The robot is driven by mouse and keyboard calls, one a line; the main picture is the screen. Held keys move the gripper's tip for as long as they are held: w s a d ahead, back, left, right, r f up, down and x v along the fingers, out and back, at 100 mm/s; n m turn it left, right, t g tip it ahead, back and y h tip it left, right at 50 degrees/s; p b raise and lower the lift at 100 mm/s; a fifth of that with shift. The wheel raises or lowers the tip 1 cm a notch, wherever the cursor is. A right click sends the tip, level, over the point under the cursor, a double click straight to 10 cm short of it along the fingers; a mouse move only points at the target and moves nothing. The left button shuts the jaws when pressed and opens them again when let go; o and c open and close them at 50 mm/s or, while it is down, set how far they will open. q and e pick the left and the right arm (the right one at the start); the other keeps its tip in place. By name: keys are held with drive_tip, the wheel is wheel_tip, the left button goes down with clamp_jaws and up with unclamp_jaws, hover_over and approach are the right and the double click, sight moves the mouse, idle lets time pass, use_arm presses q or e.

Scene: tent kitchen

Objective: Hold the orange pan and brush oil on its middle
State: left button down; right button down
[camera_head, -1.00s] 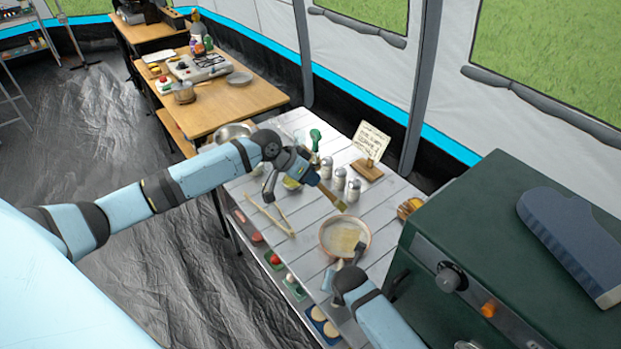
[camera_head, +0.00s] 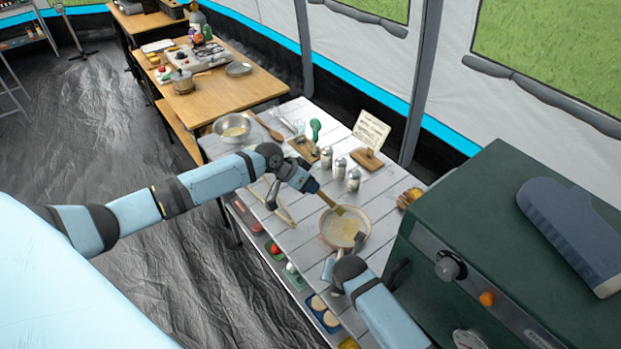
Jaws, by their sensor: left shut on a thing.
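The orange pan (camera_head: 327,239), with a copper-coloured rim and a pale yellowish inside, lies on the white slatted table. My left gripper (camera_head: 311,187) is shut on a brush (camera_head: 325,198) with a wooden handle. The brush slants down to the right and its bristles are over the pan's far part. I cannot tell whether they touch the pan's surface. My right gripper (camera_head: 345,258) is at the pan's near side, by its dark handle (camera_head: 359,241). Its fingers are too small and partly hidden to show whether they grip the handle.
Several shakers (camera_head: 340,168) and a sign on a wooden stand (camera_head: 367,160) are behind the pan. Tongs (camera_head: 285,214) lie left of it under my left arm. A metal bowl (camera_head: 232,127) stands farther left. A dark green oven (camera_head: 480,230) blocks the right side.

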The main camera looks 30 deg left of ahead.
use_arm(q)
drive_tip(key=shift+s+d, duration=1.6)
drive_tip(key=shift+s, duration=2.2)
drive_tip(key=shift+w+a+f, duration=0.15)
drive_tip(key=shift+w+a, duration=0.4)
drive_tip(key=shift+w, duration=0.75)
drive_tip(key=shift+w+a+f, duration=0.1)
drive_tip(key=shift+w+a, duration=0.4)
drive_tip(key=shift+w, duration=0.8)
drive_tip(key=shift+w+a+f, duration=0.15)
drive_tip(key=shift+w+a, duration=0.4)
drive_tip(key=shift+w, duration=0.75)
drive_tip(key=shift+s+r, duration=0.1)
drive_tip(key=shift+r, duration=3.95)
use_arm(e)
drive_tip(key=c, duration=0.9)
unclamp_jaws()
drive_tip(key=shift+c, duration=0.2)
drive_tip(key=v, duration=0.9)
drive_tip(key=shift+w+a, duration=0.25)
drive_tip(key=shift+a, duration=0.05)
drive_tip(key=shift+r, duration=0.1)
